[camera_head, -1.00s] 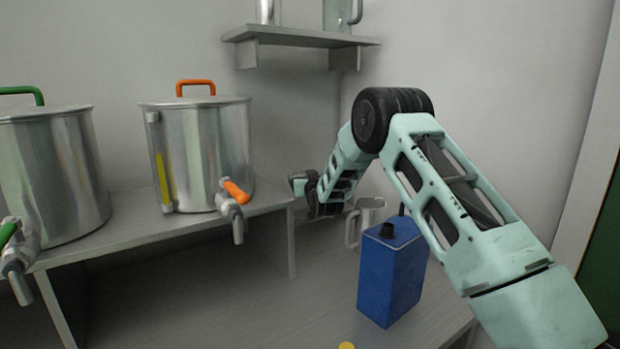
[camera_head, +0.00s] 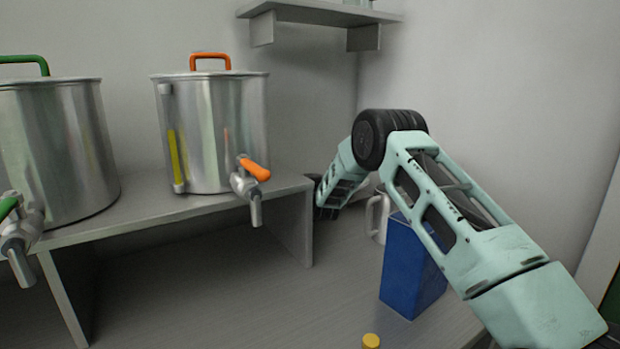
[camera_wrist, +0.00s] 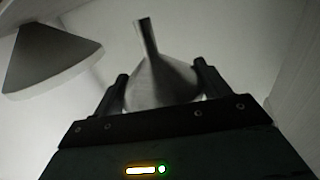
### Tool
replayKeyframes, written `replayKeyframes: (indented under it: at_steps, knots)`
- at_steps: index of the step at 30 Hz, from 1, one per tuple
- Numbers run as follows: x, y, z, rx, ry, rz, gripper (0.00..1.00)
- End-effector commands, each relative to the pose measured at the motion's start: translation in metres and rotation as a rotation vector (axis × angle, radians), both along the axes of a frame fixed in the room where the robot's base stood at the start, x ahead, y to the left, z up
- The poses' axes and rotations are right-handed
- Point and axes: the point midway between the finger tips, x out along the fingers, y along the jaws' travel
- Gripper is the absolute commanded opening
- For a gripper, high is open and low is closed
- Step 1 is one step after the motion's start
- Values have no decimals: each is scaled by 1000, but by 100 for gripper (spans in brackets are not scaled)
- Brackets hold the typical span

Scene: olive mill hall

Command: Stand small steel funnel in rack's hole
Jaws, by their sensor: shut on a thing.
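In the wrist view my gripper (camera_wrist: 161,84) is shut on the small steel funnel (camera_wrist: 158,88). The funnel's cone sits between the two dark fingers and its narrow spout points toward the top of the picture, tilted slightly left.
Steel tanks with an orange handle (camera_head: 215,130) and a green handle (camera_head: 55,150) stand on a raised shelf (camera_head: 150,215). A blue can (camera_head: 408,270), a steel mug (camera_head: 378,216) and a yellow cap (camera_head: 371,341) are on the counter.

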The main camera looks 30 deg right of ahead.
Motion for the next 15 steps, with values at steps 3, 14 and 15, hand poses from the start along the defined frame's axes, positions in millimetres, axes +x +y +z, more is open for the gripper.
replayKeyframes:
  at_steps: [3, 14, 15]
  knots:
    - [0, 0, -9, 0, -1, 0, 53]
    - [0, 0, -10, 0, -1, 0, 53]
    - [0, 0, -11, 0, 0, 0, 53]
